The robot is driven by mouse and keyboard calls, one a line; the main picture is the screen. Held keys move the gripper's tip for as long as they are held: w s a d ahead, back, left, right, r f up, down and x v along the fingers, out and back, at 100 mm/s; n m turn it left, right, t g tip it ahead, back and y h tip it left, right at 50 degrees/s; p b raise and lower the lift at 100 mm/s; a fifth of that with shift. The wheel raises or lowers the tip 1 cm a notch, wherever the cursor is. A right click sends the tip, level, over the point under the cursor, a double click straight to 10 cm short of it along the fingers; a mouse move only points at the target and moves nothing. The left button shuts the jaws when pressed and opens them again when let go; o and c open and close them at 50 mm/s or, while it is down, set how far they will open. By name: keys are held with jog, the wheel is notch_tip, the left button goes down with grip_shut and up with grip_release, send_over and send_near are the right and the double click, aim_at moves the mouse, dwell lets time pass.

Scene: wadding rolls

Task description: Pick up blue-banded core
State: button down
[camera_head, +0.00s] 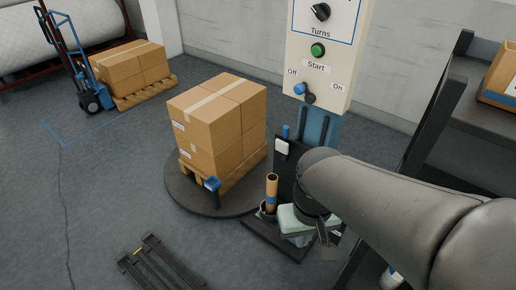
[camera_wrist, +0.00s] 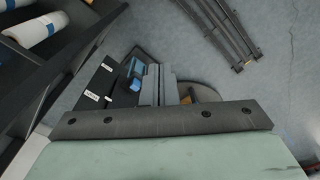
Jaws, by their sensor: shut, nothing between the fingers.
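The core (camera_head: 271,186) is a brown cardboard tube with a blue band low on it. In the head view it stands upright in a dark holder beside the wrapping machine's mast. My gripper (camera_head: 301,240), with its pale green body, is just right of the core in the head view and apart from it. In the wrist view the grey fingers of my gripper (camera_wrist: 158,80) lie together with nothing between them. A small brown patch beside the fingers there is mostly hidden by my gripper; I cannot tell whether it is the core.
Stacked cartons (camera_head: 218,122) stand on a round turntable (camera_head: 185,194) left of the core. The control panel (camera_head: 318,52) rises behind. A dark shelf (camera_head: 470,112) with a carton stands at right. White rolls (camera_wrist: 38,27) lie on dark shelving.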

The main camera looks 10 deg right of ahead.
jog(key=c, duration=0.7)
grip_release()
